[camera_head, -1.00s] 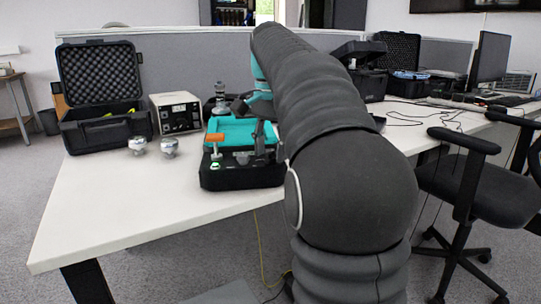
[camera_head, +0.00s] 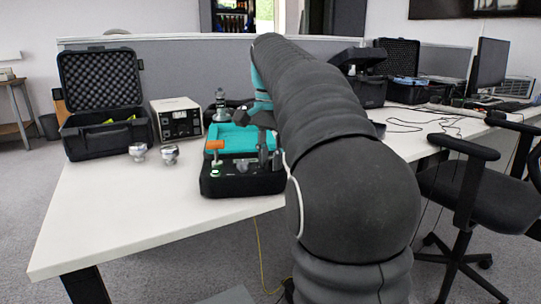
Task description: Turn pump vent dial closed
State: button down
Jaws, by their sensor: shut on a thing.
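The pump is a black case (camera_head: 232,187) with a teal interior (camera_head: 232,138), open near the front edge of the white table. An orange-topped lever (camera_head: 214,145) and a small green-lit part (camera_head: 216,170) stand at its left. My gripper (camera_head: 264,158) reaches down onto the right part of the pump's panel, its fingers closed. It appears shut on the vent dial there. The dial itself is hidden by the fingers and too small to make out, so its angle cannot be told.
A black foam-lined case (camera_head: 100,85) stands open at the left. A beige instrument box (camera_head: 177,118) and two silver metal pieces (camera_head: 137,151) (camera_head: 170,154) sit between it and the pump. The white table (camera_head: 120,215) is clear at front left. An office chair (camera_head: 480,185) stands at right.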

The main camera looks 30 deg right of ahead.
jog(key=n+p, duration=0.4)
jog(key=shift+r+n, duration=0.2)
jog(key=shift+n, duration=0.1)
jog(key=n+p, duration=0.3)
jog(key=n, duration=0.1)
jog(key=shift+n, duration=0.3)
jog(key=n, duration=0.1)
jog(key=n+p, duration=0.1)
jog(key=n, duration=0.1)
jog(key=shift+w+f+n, duration=0.1)
jog(key=shift+f+n, duration=0.1)
jog(key=shift+n, duration=0.1)
jog(key=shift+a+n, duration=0.1)
jog(key=shift+n, duration=2.1)
jog(key=c, duration=0.9)
grip_release()
notch_tip(320, 180, up, 12)
